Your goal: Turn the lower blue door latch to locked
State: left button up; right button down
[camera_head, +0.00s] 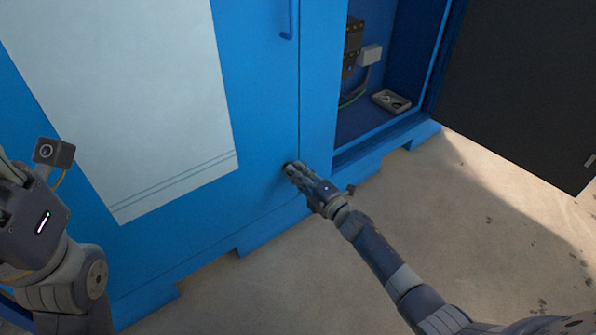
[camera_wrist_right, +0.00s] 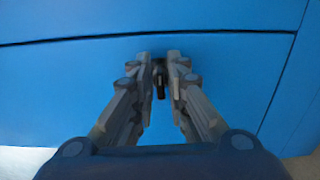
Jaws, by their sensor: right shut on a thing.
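The blue door (camera_head: 255,95) fills the left and middle of the head view, with a large pale panel on it. My right gripper (camera_head: 292,168) reaches up to the door's lower right part, beside the vertical seam. In the right wrist view, the fingers of my right gripper (camera_wrist_right: 161,68) are shut on the lower latch (camera_wrist_right: 160,88), a small dark piece between the fingertips. The fingers hide much of the latch, and its turn angle is hard to tell. My left gripper (camera_head: 12,172) is at the left edge, partly cut off; its opening cannot be told.
A blue upper handle (camera_head: 289,20) is on the door near the top. To the right, an open compartment holds dark boxes and a small grey tray (camera_head: 391,101). A dark open door panel (camera_head: 525,85) stands farther right. The concrete floor (camera_head: 470,215) is clear at the lower right.

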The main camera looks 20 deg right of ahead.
jog(key=shift+m, duration=0.3)
jog(key=c, duration=1.7)
grip_release()
jog(key=shift+d, duration=0.1)
jog(key=v, duration=1.2)
